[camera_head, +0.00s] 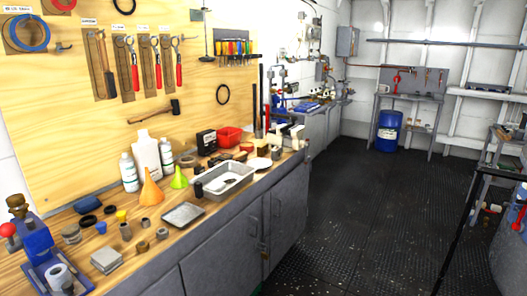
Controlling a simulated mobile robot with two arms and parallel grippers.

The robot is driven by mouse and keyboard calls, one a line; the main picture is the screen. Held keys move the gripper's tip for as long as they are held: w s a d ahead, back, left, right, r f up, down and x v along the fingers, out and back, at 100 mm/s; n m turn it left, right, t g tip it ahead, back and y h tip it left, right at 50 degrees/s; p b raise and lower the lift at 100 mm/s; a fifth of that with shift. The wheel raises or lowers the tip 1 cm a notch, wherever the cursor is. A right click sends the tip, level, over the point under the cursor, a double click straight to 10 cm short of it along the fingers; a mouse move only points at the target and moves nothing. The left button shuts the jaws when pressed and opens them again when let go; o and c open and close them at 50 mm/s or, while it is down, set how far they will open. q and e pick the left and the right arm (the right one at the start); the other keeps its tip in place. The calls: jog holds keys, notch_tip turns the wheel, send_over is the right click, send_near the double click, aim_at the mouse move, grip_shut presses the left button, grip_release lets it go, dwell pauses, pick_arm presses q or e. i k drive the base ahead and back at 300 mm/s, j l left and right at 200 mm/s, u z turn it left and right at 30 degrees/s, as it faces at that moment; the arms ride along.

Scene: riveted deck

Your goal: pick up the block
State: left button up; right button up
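A small grey squarish piece (106,260) lies on the wooden workbench top (205,222) at the lower left. It looks like a low block or a stack of flat plates; I cannot tell which. No other thing on the bench clearly reads as a block. Neither of my grippers shows in this view.
A blue vise-like tool (42,250) stands left of the grey piece. Small cylinders, an orange funnel (151,188), white bottles (146,155), a flat tray (183,214) and a deeper metal tray (226,182) crowd the bench. The dark deck floor (370,215) is largely open.

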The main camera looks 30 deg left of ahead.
aim_at(262, 150)
jog(key=i+u, duration=0.1)
jog(key=u, duration=0.4)
jog(key=i+u, duration=0.15)
jog(key=u, duration=0.3)
jog(key=i+u, duration=0.1)
jog(key=u, duration=0.4)
